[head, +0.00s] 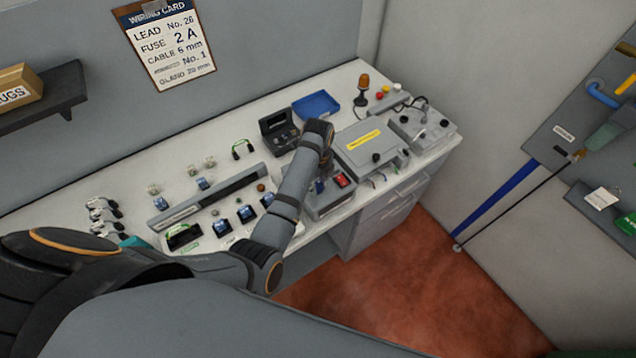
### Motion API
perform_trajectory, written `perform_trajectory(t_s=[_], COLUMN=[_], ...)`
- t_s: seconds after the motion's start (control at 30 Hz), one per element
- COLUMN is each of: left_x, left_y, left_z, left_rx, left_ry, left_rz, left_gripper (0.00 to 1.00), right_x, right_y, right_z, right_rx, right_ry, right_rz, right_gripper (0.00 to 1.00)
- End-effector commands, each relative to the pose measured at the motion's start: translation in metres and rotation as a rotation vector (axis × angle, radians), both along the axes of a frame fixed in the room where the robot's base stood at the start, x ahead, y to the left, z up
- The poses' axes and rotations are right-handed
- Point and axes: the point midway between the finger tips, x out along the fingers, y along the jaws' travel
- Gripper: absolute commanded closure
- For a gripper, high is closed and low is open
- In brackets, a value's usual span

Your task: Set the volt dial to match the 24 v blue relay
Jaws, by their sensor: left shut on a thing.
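My left arm reaches across the bench from the lower left. My left gripper (325,168) points down at the back of a small grey unit (330,206) with a red switch (342,181). It is shut on what looks like the volt dial, which the wrist and fingers mostly hide; its setting cannot be read. A small blue part (319,187) shows beside the fingers. Several dark and blue relay-like blocks stand on the bench, including one with a blue face (247,213); their markings are too small to read. My right gripper is not in view.
A blue tray (316,105) and a dark open case (277,127) lie behind the gripper. A grey box with a yellow label (370,150) stands close to its right. A rail (207,197) and small parts fill the left. A wiring card (170,45) hangs on the wall.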

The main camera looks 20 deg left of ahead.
Motion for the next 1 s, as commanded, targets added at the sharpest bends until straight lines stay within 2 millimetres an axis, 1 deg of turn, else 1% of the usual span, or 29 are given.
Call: perform_trajectory(t_s=[0.03, 0.07, 0.1, 0.27, 0.57, 0.67, 0.9, 1.0], left_x=[0.004, 0.004, 0.004, 0.003, 0.001, 0.002, 0.003, 0.002], left_y=[0.001, 0.001, 0.001, 0.001, 0.0, 0.0, 0.001, 0.001], left_z=[0.004, 0.004, 0.004, 0.003, 0.003, 0.014, 0.059, 0.071], left_rx=[0.003, 0.003, 0.003, 0.002, 0.001, 0.0, 0.001, 0.001], left_ry=[-0.012, -0.012, -0.012, -0.01, -0.005, -0.008, -0.009, -0.007], left_rz=[0.001, 0.001, 0.001, 0.001, 0.001, 0.002, 0.002, 0.001], left_gripper=[0.99, 0.99, 0.67, 0.45, 0.45, 0.45, 0.45, 0.45], right_x=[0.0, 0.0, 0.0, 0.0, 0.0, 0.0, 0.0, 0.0], right_y=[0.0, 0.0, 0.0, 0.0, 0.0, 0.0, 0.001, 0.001], right_z=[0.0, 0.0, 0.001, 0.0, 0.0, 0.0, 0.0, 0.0], right_rx=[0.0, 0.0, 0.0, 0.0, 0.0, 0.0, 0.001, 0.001], right_ry=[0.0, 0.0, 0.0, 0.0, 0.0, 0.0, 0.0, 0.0], right_rz=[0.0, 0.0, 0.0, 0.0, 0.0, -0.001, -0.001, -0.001], right_gripper=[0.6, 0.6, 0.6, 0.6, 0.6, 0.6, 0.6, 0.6])
